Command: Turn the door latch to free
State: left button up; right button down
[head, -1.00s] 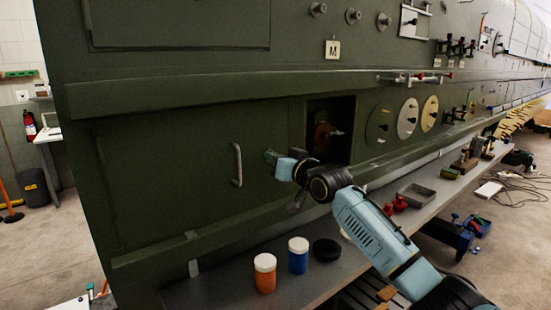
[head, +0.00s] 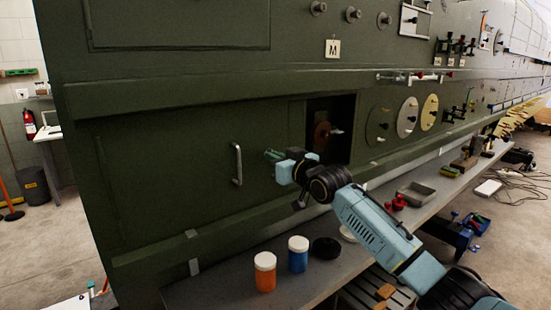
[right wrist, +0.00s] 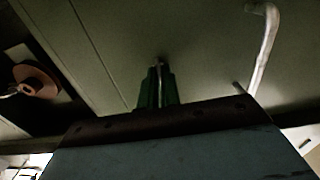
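The dark green door (head: 180,170) is a flat panel low on the fuselage side, with a pale bar handle (head: 237,163) on it; the handle also shows at the upper right of the right wrist view (right wrist: 265,50). My right gripper (head: 272,155) is at the door's right part, right of the handle. In the right wrist view its green fingers (right wrist: 157,88) stand close on both sides of a thin pale piece, which looks like the door latch (right wrist: 159,76). The fingers hide most of the latch, so its angle is hard to read. My left gripper is not in view.
Right of the door is a dark recess (head: 343,112) with a brown disc (head: 321,135). A grey bench (head: 225,292) runs below, carrying an orange jar (head: 265,272), a blue jar (head: 298,255) and a grey tray (head: 416,192). Open floor lies left.

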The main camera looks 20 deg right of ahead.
jog(key=c, duration=1.6)
grip_release()
jog(key=shift+s, duration=0.1)
jog(key=b+v, duration=0.1)
jog(key=v, duration=1.2)
jog(key=shift+s, duration=0.15)
